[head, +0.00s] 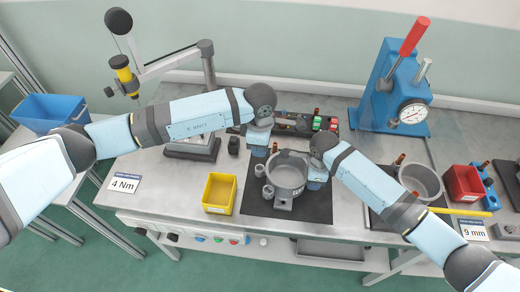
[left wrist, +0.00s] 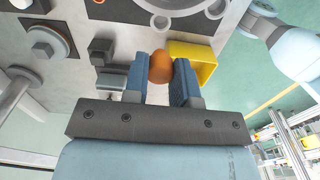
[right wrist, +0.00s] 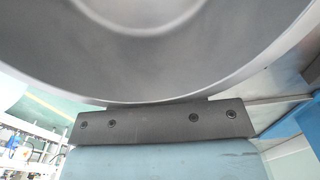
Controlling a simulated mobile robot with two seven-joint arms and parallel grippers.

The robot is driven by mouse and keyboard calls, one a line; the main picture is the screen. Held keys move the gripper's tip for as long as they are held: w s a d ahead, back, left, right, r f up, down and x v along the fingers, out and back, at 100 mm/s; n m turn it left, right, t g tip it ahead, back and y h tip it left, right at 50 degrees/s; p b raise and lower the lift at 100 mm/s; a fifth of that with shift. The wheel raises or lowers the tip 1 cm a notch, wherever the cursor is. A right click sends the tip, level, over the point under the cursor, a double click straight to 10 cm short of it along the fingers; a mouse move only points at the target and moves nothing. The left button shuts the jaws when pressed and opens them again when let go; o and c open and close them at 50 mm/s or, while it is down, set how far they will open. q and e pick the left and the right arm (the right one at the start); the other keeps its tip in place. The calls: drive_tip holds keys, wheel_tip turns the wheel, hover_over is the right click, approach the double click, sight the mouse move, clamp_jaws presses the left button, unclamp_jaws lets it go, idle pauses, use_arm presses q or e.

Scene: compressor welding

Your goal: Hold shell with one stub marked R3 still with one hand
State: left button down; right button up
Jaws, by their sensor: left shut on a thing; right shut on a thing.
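The grey round shell (head: 287,173) stands upright and open-topped on a black mat (head: 262,203), with short stubs at its left and front. No R3 mark can be read. My right gripper (head: 316,178) is shut on the shell's right wall. In the right wrist view the shell (right wrist: 150,55) fills the upper part and hides the fingertips. My left gripper (head: 258,147) is behind and left of the shell. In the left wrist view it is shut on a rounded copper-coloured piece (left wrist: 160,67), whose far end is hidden.
A yellow bin (head: 219,194) stands left of the mat. A rack (head: 295,123) with copper pieces lies behind. A blue press (head: 393,90) stands at the back right. Another grey shell (head: 420,182) and a red bin (head: 463,184) are at the right.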

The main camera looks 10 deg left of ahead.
use_arm(q)
drive_tip(key=shift+r, duration=0.55)
use_arm(e)
drive_tip(key=o, duration=1.2)
